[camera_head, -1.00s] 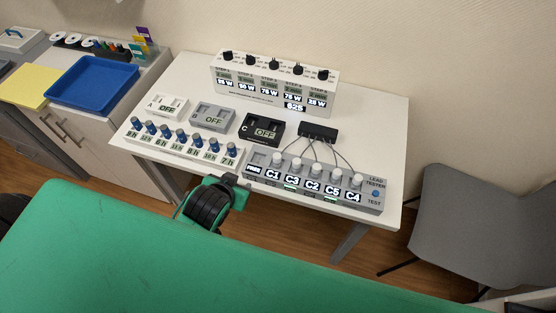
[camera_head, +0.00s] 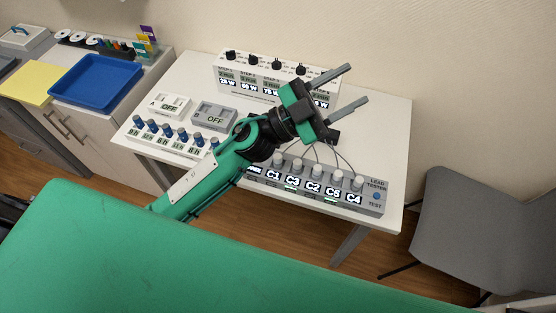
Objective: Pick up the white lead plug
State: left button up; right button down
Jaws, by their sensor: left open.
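Several whitish lead plugs (camera_head: 317,172) stand in a row on the grey lead tester (camera_head: 377,207) at the table's front right. Thin dark wires run from them up toward a small black block, which is partly hidden. Labels C1, C3, C2, C5 and C4 show in front of the plugs. My left gripper (camera_head: 357,84) is open and empty. It is in the air over the table's back right, its two grey fingers pointing right, apart from the plugs. My right gripper is not in view.
A white box with black knobs (camera_head: 234,69) stands at the back, partly covered by my gripper. Grey box B (camera_head: 216,116), white box A (camera_head: 170,104) and blue-topped knobs (camera_head: 166,130) are on the left. The white table's (camera_head: 391,120) right side is bare. A grey chair (camera_head: 470,215) stands right.

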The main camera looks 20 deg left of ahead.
pick_arm(q)
jog(key=s+d+f+m+g+h, duration=0.1)
jog(key=s+d+m+g, duration=0.35)
jog(key=m+g, duration=0.35)
jog(key=n+g+y, duration=0.1)
jog(key=g+y, duration=0.3)
jog(key=y, duration=1.7)
send_over(277, 156)
jog(key=a, duration=0.1)
notch_tip(277, 156, down, 16)
jog(key=f+p, duration=0.1)
jog(key=f, duration=0.6)
jog(key=shift+w+f, duration=0.2)
jog(key=shift+d+f+p, duration=0.25)
jog(key=shift+f+p, duration=0.25)
jog(key=shift+f, duration=0.05)
jog(key=f, duration=0.1)
jog(key=f+p, duration=0.1)
jog(key=f, duration=0.1)
jog(key=shift+s+d+f, duration=0.1)
jog(key=shift+d+f, duration=0.2)
jog(key=shift+f, duration=0.35)
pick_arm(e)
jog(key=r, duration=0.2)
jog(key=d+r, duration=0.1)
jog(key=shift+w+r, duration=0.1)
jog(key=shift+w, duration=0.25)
